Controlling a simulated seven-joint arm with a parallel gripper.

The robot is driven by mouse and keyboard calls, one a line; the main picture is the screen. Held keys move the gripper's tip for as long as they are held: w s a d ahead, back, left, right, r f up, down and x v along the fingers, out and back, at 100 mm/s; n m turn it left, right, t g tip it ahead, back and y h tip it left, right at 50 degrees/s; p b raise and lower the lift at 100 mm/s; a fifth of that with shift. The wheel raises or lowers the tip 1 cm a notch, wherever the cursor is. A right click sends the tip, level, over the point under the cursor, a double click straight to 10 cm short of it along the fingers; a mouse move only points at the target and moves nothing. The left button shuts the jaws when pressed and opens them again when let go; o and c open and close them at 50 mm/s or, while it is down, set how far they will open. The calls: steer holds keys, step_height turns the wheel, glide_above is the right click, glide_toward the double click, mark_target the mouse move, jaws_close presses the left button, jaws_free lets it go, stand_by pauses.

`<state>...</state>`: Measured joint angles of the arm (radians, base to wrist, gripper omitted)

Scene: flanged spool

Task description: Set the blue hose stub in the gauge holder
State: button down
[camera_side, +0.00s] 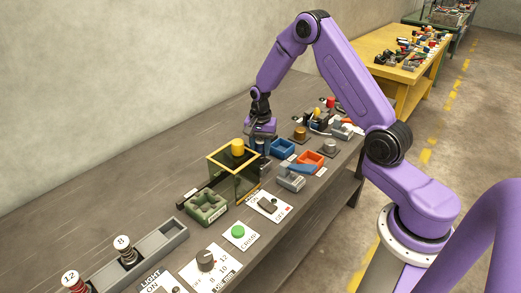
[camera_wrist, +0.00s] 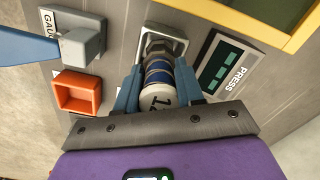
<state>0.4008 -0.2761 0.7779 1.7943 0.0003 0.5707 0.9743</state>
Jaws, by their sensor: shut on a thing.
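My gripper (camera_wrist: 159,72) is shut on a short cylinder, which I take to be the blue hose stub (camera_wrist: 157,74). It has blue and pale bands and a white part marked 12 facing the wrist camera. A grey metal piece (camera_wrist: 156,44) shows at its far end, over a light square-edged socket; I cannot tell whether they touch. In the side view my gripper (camera_side: 262,136) is low over the bench behind the yellow-framed box, and the stub is largely hidden. A grey block with a blue lever (camera_wrist: 80,45) stands beside a partly visible label starting "GAU"; it also shows in the side view (camera_side: 291,178).
An orange tray (camera_wrist: 78,93) lies left of my gripper, and a PRESS panel (camera_wrist: 230,68) lies right. The yellow-framed clear box (camera_side: 235,178) stands close by. The back left bench is clear.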

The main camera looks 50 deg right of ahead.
steer(key=shift+f, duration=0.5)
steer(key=shift+f, duration=0.35)
steer(key=c, duration=0.7)
jaws_free()
